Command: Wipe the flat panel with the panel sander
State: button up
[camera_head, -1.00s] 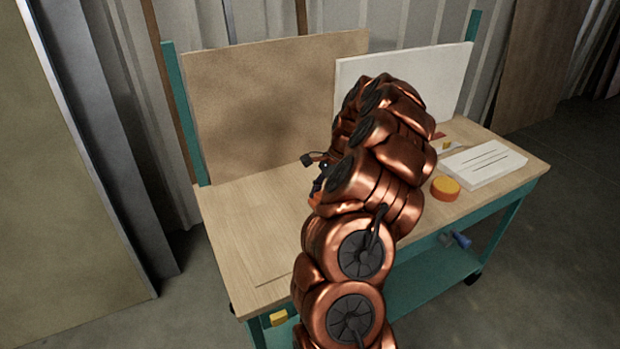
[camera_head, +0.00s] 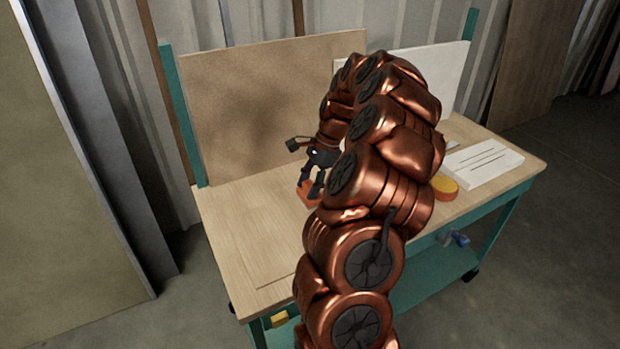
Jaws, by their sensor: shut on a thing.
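My gripper (camera_head: 314,183) points down over the middle of the workbench, left of my arm. It is shut on a small orange block (camera_head: 306,194), which looks like the panel sander. The sander is low over the pale wood surface; I cannot tell whether it touches. A thin pale flat panel (camera_head: 262,240) seems to lie on the bench's left part, with a faint edge line near the front. Its right part is hidden behind my arm.
A large tan board (camera_head: 270,100) with a dark smudge stands upright at the back left, a white board (camera_head: 452,80) at the back right. A yellow-orange round thing (camera_head: 444,188) and a white slotted block (camera_head: 482,160) sit on the workbench (camera_head: 515,172) at right.

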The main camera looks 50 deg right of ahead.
jog(key=shift+r, duration=1)
